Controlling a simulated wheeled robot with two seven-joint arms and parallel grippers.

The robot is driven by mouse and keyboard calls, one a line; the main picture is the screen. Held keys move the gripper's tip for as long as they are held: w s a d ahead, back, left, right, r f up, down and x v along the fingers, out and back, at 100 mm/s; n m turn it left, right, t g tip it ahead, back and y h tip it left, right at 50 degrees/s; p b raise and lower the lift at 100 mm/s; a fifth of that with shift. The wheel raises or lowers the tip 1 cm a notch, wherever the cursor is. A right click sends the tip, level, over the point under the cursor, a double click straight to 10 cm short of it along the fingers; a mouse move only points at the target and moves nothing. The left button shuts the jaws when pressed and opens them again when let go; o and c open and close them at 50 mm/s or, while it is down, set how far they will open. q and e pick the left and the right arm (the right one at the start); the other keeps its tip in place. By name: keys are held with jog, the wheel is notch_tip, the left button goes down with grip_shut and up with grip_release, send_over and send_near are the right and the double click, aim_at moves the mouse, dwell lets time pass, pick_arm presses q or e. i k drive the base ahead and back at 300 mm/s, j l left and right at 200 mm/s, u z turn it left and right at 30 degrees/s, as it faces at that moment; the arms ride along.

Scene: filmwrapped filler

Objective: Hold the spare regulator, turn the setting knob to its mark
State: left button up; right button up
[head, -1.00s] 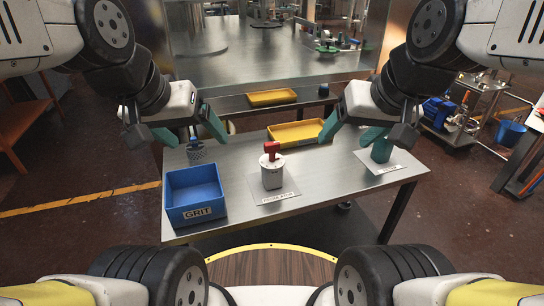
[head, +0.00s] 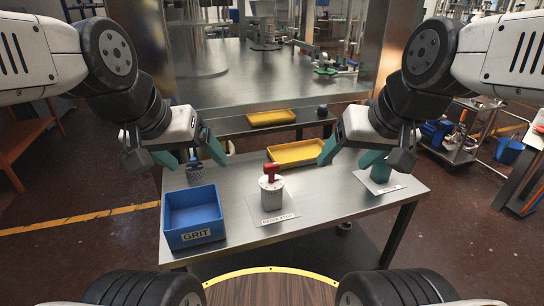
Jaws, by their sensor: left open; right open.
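The regulator (head: 272,194) stands upright on a labelled white sheet at the middle of the steel table. It is a pale cylinder with a red knob (head: 271,172) on top. Its setting mark is too small to make out. My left gripper (head: 195,168) is open, up and left of the regulator, in front of a dark mesh cup (head: 195,177). My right gripper (head: 360,165) is open, up and right of the regulator, near a green cylinder (head: 373,163) on another labelled sheet. Neither gripper touches the regulator.
A blue bin (head: 193,214) labelled GRIT stands at the table's front left. A yellow tray (head: 296,152) lies at the back edge, and another yellow tray (head: 270,118) sits on a shelf beyond. Bare table (head: 335,205) shows right of the regulator.

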aim_at(271, 169)
jog(key=i+l, duration=0.1)
jog(key=l, duration=1.25)
jog(key=l+u, duration=0.25)
jog(key=u, duration=0.15)
jog(key=l+u, duration=0.2)
jog(key=u, duration=0.2)
jog(key=k+l+u, duration=0.1)
jog(key=u, duration=0.3)
jog(key=l, duration=0.1)
